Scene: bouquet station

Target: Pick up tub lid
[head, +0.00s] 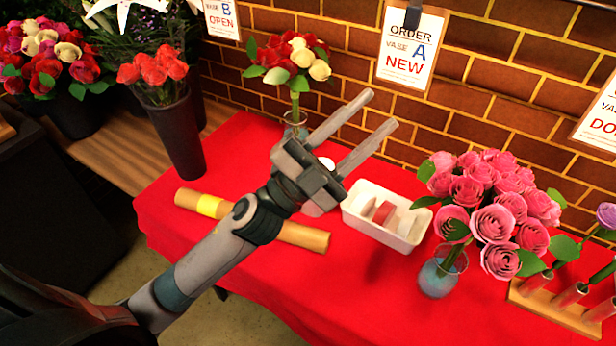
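My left gripper (372,114) is open and empty, held above the red-covered table with its fingers pointing up and right toward the brick wall. An open white tub (355,217) stands on the table, right of and below the gripper in the picture. A red block and pale pieces lie in it. No lid sits on the tub, and I cannot make out a lid for certain. A small white rounded thing (326,163) shows partly behind the gripper; I cannot tell what it is. My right gripper is out of view.
A brown roll with a yellow band (209,206) lies under my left arm. A vase of red and cream flowers (297,123) stands behind the gripper. A glass vase of pink roses (440,274) stands right of the tub, near a wooden rack (548,307). The front left cloth is clear.

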